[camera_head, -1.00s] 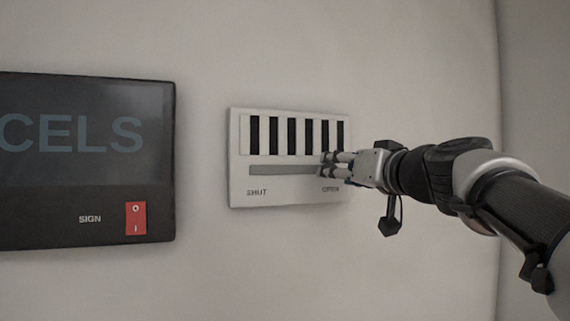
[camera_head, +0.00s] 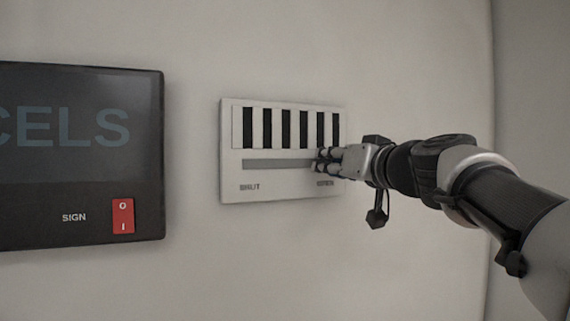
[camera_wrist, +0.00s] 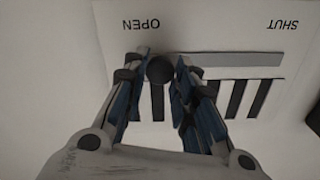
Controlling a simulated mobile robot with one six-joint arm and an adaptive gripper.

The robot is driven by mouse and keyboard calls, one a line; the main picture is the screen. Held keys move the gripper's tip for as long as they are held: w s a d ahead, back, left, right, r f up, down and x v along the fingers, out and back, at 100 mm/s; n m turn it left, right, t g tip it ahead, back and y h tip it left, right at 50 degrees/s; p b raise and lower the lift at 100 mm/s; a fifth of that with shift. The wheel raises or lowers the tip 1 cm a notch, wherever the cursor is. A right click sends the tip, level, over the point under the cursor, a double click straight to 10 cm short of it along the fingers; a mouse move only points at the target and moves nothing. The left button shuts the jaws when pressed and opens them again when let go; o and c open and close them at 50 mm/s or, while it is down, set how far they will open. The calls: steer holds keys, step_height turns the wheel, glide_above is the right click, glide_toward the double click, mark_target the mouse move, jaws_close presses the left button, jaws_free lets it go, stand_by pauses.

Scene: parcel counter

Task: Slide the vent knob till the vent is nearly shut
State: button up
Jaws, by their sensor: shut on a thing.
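The white vent panel (camera_head: 285,191) is on the wall, with dark upright slots (camera_head: 267,128) standing open between white slats. A grey slide track (camera_head: 270,164) runs below them, with SHUT at its left end and OPEN at its right. My gripper (camera_head: 322,160) is at the track's right end, above OPEN. In the wrist view my gripper (camera_wrist: 163,78) has its two fingers on either side of the dark round vent knob (camera_wrist: 160,69), shut on it. The wrist view shows the panel upside down, so SHUT is at its upper right. The head view hides the knob behind the fingers.
A dark sign box (camera_head: 88,190) with a red rocker switch (camera_head: 123,216) is on the wall at left, apart from the panel. The wall (camera_head: 193,150) between them is bare. A room corner is at far right.

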jaws_close()
steer(key=shift+a, duration=0.1)
glide_toward(262, 163)
steer(key=x, duration=0.2)
steer(key=b+x, duration=0.1)
steer(key=x, duration=0.1)
steer(key=shift+a, duration=0.4)
steer(key=shift+w+d, duration=0.15)
steer(key=shift+d, duration=0.2)
steer(key=o, duration=0.6)
jaws_free()
steer(key=shift+a, duration=0.1)
steer(key=shift+c, duration=0.2)
steer(key=shift+o, duration=0.8)
